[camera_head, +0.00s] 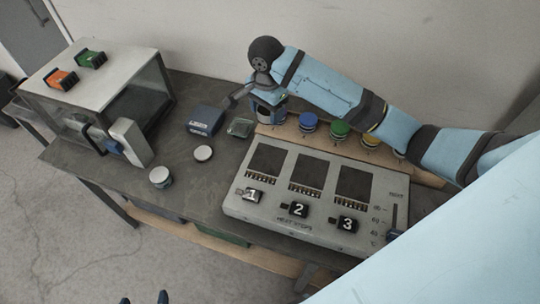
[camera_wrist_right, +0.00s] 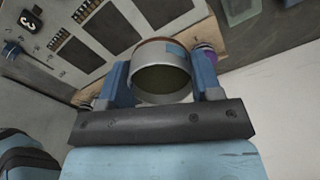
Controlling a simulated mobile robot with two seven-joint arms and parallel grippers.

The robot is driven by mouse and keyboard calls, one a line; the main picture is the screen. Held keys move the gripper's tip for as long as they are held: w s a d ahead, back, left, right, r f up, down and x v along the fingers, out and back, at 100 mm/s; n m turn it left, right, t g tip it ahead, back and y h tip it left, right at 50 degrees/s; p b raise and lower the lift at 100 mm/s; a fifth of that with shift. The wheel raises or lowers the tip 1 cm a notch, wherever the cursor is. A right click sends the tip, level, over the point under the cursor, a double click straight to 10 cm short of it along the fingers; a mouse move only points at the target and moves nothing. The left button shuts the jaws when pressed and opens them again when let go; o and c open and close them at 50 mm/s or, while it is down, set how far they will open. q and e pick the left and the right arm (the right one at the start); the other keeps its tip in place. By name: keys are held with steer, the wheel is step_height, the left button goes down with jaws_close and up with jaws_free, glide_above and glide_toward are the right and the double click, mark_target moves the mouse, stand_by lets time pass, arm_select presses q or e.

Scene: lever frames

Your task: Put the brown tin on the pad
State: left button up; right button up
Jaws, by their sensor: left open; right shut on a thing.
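My right gripper (camera_wrist_right: 162,84) is shut on a round tin (camera_wrist_right: 165,54), with one blue finger on each side. The tin has a pale rim and an olive-brown round face; its side colour is mostly hidden. In the head view my right gripper (camera_head: 262,98) is at the back of the table, by the wooden strip, and largely covers the tin. My left gripper (camera_head: 145,299) shows only two blue fingertips at the bottom edge, apart and empty. I cannot tell which thing is the pad; the numbered panel (camera_head: 235,200) has dark squares (camera_head: 267,160).
Lidded tins, blue (camera_head: 308,122), green (camera_head: 339,130) and yellow (camera_head: 371,139), stand along the wooden strip. A blue box (camera_head: 204,121), a small glassy tray (camera_head: 240,127), a white disc (camera_head: 203,153) and a small tin (camera_head: 160,178) are left of the panel. A glass-sided cabinet (camera_head: 88,62) stands far left.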

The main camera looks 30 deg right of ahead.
glide_above(267, 160)
step_height(267, 160, down, 14)
steer(key=shift+d+f+p, duration=0.1)
steer(key=shift+f+p, duration=0.15)
steer(key=shift+p, duration=0.15)
steer(key=shift+f, duration=2.2)
steer(key=shift+f, duration=0.15)
steer(key=o, duration=1)
steer(key=shift+c, duration=0.2)
step_height(267, 160, up, 12)
steer(key=shift+r, duration=0.2)
steer(key=shift+f, duration=0.1)
